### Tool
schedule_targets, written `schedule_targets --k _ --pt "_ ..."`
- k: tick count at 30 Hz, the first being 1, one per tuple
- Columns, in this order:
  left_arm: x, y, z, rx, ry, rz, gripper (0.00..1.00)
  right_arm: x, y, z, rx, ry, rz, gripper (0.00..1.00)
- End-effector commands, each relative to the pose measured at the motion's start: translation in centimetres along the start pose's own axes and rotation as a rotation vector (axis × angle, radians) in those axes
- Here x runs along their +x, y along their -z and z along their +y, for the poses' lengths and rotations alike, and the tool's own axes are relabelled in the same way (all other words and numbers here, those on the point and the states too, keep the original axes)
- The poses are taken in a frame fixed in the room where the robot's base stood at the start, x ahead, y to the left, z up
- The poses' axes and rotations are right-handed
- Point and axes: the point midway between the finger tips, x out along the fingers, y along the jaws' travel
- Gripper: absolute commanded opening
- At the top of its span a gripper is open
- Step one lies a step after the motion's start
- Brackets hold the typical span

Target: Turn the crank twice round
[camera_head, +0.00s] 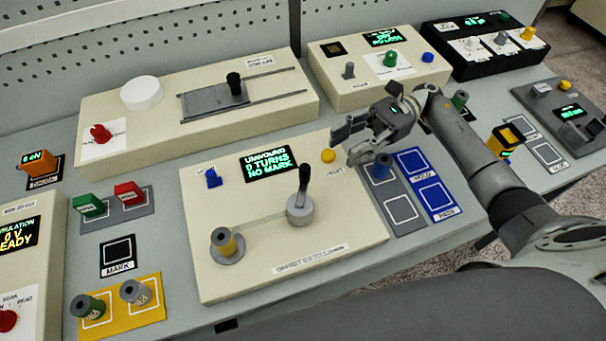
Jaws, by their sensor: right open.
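The crank (300,209) is a grey round hub with an upright black handle (304,180), on the right part of a cream winder box. The box's green display (269,165) reads "UNWOUND 0 TURNS NO MARK". A yellow spool (224,241) stands on a grey round seat at the box's front left, and a thin line runs from it toward the crank. My right gripper (351,143) is open and empty above the box's back right corner, to the right of and behind the crank handle, apart from it. My left gripper is not in view.
A blue switch (214,178) and a yellow button (328,156) sit on the box. Green and grey spools stand on a yellow tray (150,313).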

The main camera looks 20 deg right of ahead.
Motion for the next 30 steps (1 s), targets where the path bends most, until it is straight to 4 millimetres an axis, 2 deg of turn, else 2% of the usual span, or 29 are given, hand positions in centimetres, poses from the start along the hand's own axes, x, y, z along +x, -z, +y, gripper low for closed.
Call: schedule_targets --k 1,5,15,21,30 --pt "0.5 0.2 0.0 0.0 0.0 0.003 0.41 0.1 0.5 0.0 0.0 0.0 0.0 0.41" --pt "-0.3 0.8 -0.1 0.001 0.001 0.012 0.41 1.0 0.2 0.0 0.0 -0.001 -0.001 0.41" --pt "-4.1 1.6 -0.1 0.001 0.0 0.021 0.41 7.0 -0.2 0.0 0.002 -0.002 -0.004 0.41" --pt "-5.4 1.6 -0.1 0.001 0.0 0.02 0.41 9.7 0.1 0.0 0.001 -0.001 -0.002 0.41" --pt "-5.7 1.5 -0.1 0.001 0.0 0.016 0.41 10.8 0.4 0.0 0.0 0.0 0.0 0.41"
